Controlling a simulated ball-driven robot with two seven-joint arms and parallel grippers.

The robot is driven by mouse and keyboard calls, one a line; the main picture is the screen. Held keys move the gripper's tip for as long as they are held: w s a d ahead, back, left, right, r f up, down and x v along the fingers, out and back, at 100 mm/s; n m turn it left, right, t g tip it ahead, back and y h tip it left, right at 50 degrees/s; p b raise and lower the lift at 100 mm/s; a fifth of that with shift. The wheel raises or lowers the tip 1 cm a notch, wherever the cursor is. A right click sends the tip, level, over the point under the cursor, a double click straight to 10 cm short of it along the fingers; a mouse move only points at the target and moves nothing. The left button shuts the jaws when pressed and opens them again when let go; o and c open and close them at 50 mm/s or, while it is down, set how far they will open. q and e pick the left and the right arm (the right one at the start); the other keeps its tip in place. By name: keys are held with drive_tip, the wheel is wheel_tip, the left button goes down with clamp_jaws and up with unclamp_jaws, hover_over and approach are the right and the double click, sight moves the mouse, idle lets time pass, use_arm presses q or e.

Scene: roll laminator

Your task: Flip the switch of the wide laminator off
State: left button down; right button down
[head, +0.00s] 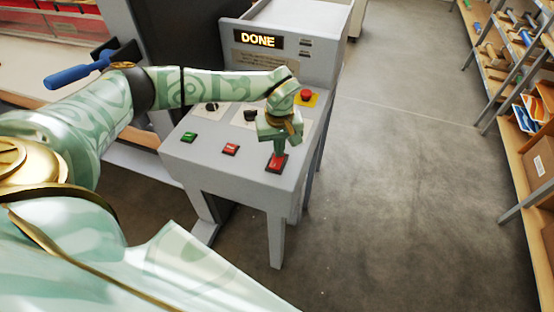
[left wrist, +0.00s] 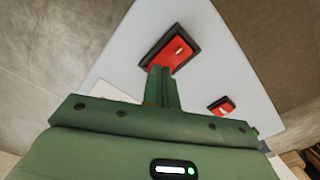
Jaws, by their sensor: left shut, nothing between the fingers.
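The wide laminator's grey control console (head: 235,180) stands in the middle of the head view. A red rocker switch (head: 277,163) in a dark frame sits near its front right corner. My left gripper (head: 278,153) is shut and empty, pointing down with its fingertips at this switch. In the left wrist view the shut fingers (left wrist: 161,80) overlap the near edge of the larger red switch (left wrist: 172,48); I cannot tell whether they touch it. A display (head: 258,40) on the laminator reads "DONE". My right gripper is not in view.
A smaller red button (head: 231,149) and a green button (head: 189,137) lie left of the switch. A red emergency knob on yellow (head: 306,95) and black dials (head: 212,106) sit behind. Shelves (head: 520,60) line the right; the floor between is clear.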

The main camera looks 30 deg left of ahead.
use_arm(q)
drive_tip(key=shift+f, duration=0.2)
wheel_tip(320, 180, up, 7)
drive_tip(key=p, duration=0.6)
drive_tip(key=shift+r+p, duration=0.15)
drive_tip(key=shift+p, duration=0.15)
